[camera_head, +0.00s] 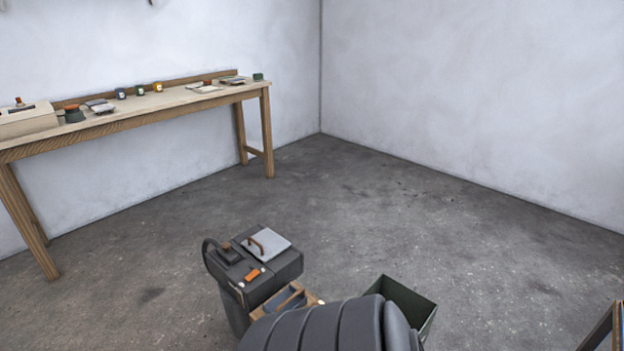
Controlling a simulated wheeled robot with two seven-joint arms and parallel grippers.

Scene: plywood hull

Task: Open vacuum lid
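A dark grey box-shaped machine that looks like the vacuum (283,272) stands on the floor at the bottom centre. A light grey panel (268,246) with a brown handle (256,245) lies flat on its top; it looks like the lid. A black hose (209,258) curves at its left end. An orange tab (254,274) is on its upper front edge. A dark ribbed shape covers the area in front of its lower right side. Neither of my grippers shows in the head view.
A dark green open bin (409,306) stands right of the machine. A wooden tray (287,300) sits low before it. A wooden workbench (140,112) with jars and small items runs along the left wall. A wooden frame edge (602,328) is at bottom right. The middle floor is clear.

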